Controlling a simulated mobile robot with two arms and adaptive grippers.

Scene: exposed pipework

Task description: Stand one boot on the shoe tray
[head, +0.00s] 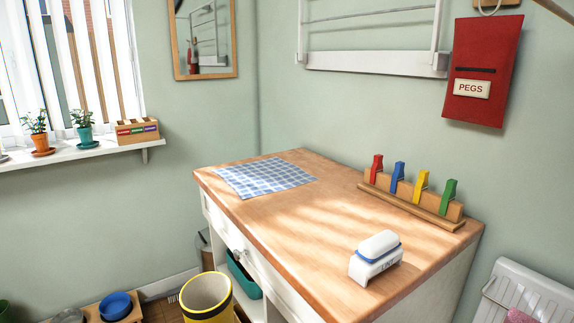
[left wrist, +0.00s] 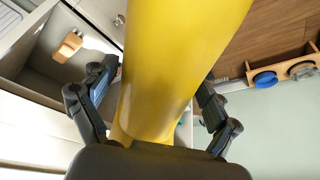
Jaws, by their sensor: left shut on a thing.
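A yellow boot (head: 207,297) shows in the head view at the bottom edge, its open top with a dark rim facing up, in front of the wooden-topped cabinet. Its lower part is cut off by the frame. In the left wrist view the boot's yellow shaft (left wrist: 165,70) fills the middle. My left gripper (left wrist: 157,80) is shut on the boot, one finger on each side of the shaft. The gripper is not seen in the head view. I cannot make out the shoe tray for certain in either view. My right gripper is in neither view.
The cabinet (head: 290,225) bears a checked cloth (head: 264,177), a white lint brush (head: 376,258) and a rack of coloured pegs (head: 411,195). A teal bin (head: 243,277) sits on its shelf. A wooden stand with a blue bowl (head: 116,305) is on the floor at the left.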

